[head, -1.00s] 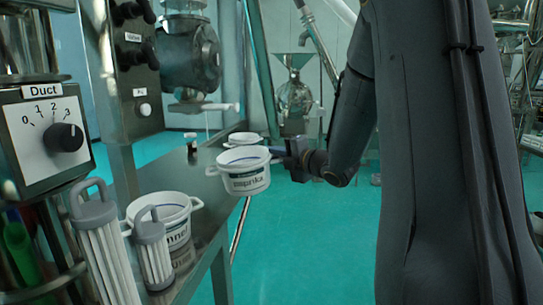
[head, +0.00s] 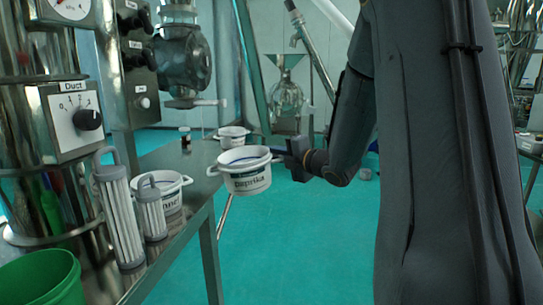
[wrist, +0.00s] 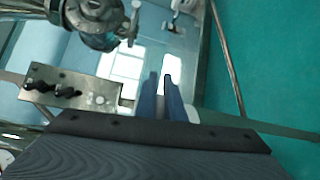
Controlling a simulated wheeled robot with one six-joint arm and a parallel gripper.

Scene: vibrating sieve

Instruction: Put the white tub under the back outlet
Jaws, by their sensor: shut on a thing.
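A white tub labelled "paprika" (head: 245,180) hangs level in the air at the near right edge of the steel table. My gripper (head: 283,158) is shut on its right side, with the arm reaching in from the right. In the wrist view the blue fingers (wrist: 162,97) are close together, and the tub is mostly hidden. A second white tub, with a partly hidden label (head: 172,190), stands on the table behind the filters. A third white tub (head: 233,133) stands farther back. I cannot tell which fitting is the back outlet.
The steel table (head: 180,235) runs along the left. Two grey-capped filters (head: 119,215) stand on its near part, and a small dark bottle (head: 185,138) farther back. A green bucket (head: 45,280) is at lower left. A control box with a Duct dial (head: 75,118) overhangs the left.

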